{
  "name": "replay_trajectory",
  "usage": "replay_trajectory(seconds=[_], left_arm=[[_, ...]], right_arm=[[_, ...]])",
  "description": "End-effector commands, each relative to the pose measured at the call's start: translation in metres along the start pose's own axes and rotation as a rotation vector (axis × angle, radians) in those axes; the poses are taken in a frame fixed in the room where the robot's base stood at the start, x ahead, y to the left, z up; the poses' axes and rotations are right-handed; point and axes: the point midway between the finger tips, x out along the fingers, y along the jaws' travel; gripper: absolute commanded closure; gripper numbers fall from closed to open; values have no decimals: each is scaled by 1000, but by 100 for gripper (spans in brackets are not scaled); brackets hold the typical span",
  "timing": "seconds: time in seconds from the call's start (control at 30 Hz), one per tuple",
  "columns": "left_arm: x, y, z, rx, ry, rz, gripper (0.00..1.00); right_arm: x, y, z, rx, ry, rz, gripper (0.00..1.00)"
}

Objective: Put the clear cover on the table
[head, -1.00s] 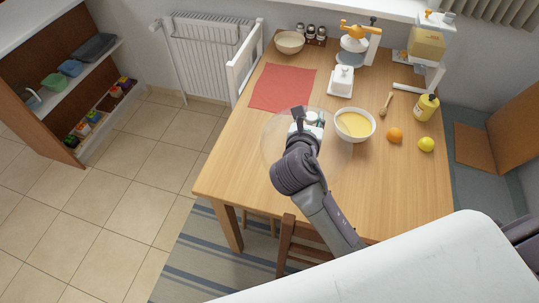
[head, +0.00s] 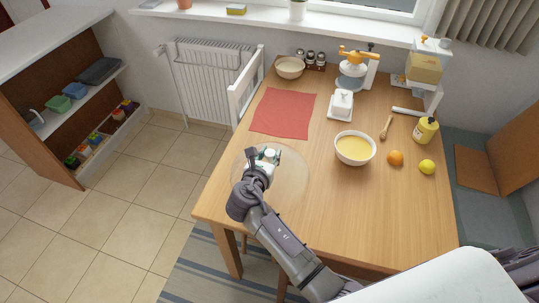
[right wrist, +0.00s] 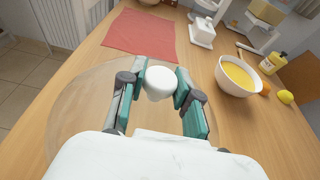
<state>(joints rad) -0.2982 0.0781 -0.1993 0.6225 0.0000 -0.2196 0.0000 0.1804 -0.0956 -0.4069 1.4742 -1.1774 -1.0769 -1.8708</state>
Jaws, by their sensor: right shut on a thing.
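The clear cover (head: 294,186) is a see-through round dome with a white knob (right wrist: 160,82) on top. It appears over the front left part of the wooden table (head: 370,215). My right gripper (head: 268,157) is shut on the knob, with one green-and-grey finger on each side of it in the right wrist view. The cover's faint rim (right wrist: 68,110) spreads around the gripper there. I cannot tell whether the rim touches the tabletop or hangs a little above it. My left gripper is not in view.
A red mat (head: 283,112) lies behind the cover. A bowl of yellow liquid (head: 355,149), an orange (head: 395,158), a lemon (head: 427,167) and a mustard-yellow bottle (head: 425,131) stand to the right. The front right tabletop is clear.

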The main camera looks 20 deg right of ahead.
Motion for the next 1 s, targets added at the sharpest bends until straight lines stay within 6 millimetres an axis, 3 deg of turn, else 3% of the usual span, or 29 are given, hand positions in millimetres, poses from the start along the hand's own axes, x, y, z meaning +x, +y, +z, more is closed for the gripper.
replay_trajectory(seconds=[0.37, 0.4, 0.53, 0.87, 1.0], left_arm=[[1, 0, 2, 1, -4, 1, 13], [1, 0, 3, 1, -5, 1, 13], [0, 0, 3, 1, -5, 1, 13], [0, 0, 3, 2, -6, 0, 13], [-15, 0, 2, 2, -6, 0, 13]], right_arm=[[2, 0, -4, 1, -3, 1, 100], [2, 0, -5, 0, -1, 1, 65], [2, 0, -4, 1, -1, 1, 43], [1, 0, -2, 1, -1, 1, 43], [-15, 0, 2, -1, 1, 2, 43]])
